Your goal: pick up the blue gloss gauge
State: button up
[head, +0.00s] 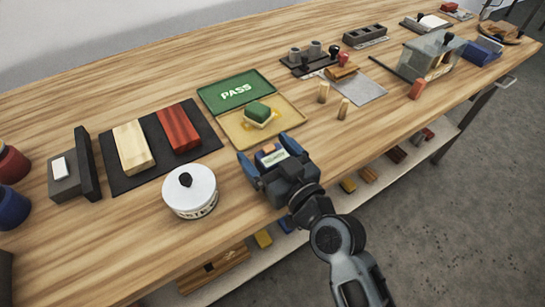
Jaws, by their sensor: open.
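My gripper (268,155) is at the table's front edge, right of the white round tin and in front of the yellow tray. Its blue-grey fingers are apart. Between them shows a small object (273,157) with a pale face and an orange part. It may be the blue gloss gauge, but the gripper hides most of it, and I cannot tell its body colour or whether the fingers touch it. A separate dark blue block (482,51) sits at the far right, beside the clear-walled box.
A white lidded tin (190,193) stands close left of my gripper. Behind it is the green PASS case (237,93) with a yellow tray (288,121) holding a green-topped block (257,114). The front edge between gripper and red block (417,89) is mostly clear.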

jog(key=c, duration=1.2)
jog(key=shift+c, duration=0.3)
jog(key=shift+r, duration=0.15)
